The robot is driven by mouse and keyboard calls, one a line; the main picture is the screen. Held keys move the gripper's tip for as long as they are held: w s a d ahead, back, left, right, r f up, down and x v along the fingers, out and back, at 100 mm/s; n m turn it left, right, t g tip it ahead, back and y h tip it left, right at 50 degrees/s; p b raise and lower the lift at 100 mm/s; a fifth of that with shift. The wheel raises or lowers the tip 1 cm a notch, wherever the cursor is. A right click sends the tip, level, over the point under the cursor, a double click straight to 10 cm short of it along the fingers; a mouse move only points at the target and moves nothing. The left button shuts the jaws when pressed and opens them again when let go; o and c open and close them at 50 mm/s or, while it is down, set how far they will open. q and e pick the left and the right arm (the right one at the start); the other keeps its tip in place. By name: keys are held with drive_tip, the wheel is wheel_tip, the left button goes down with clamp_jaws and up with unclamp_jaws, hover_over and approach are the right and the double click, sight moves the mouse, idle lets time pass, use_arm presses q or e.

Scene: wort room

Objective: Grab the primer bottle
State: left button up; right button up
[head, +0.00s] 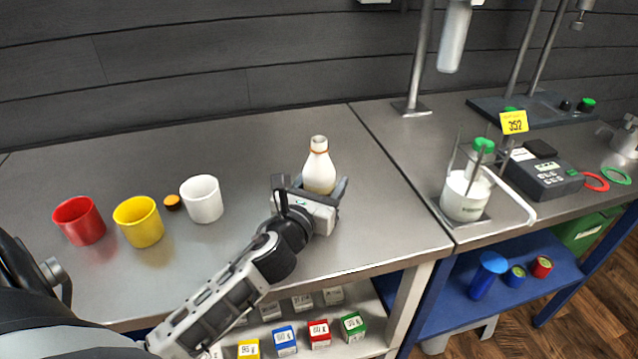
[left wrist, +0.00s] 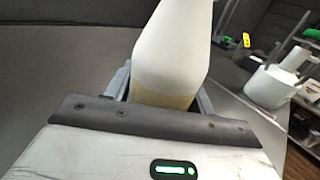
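The primer bottle, a cream-white bottle (head: 319,170) with an orange ring at its neck, stands upright on the grey bench. It also fills the middle of the left wrist view (left wrist: 170,60), where its lower part looks yellowish. My left gripper (head: 312,188) is low at the bottle, with one finger on each side of it. The fingers (left wrist: 163,92) are apart and look open around the bottle, with a small gap visible on the left side. The bottle's base is hidden behind the gripper body. My right gripper is not in view.
Red (head: 80,221), yellow (head: 139,221) and white (head: 202,199) cups stand left of the bottle, with an orange cap (head: 172,202) between. On the right are a beaker (head: 464,197) with a green-capped bottle and a dark meter (head: 541,178). The bench behind the bottle is clear.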

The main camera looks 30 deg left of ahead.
use_arm(q)
drive_tip(key=c, duration=0.5)
drive_tip(key=shift+c, duration=0.4)
drive_tip(key=shift+r, duration=0.15)
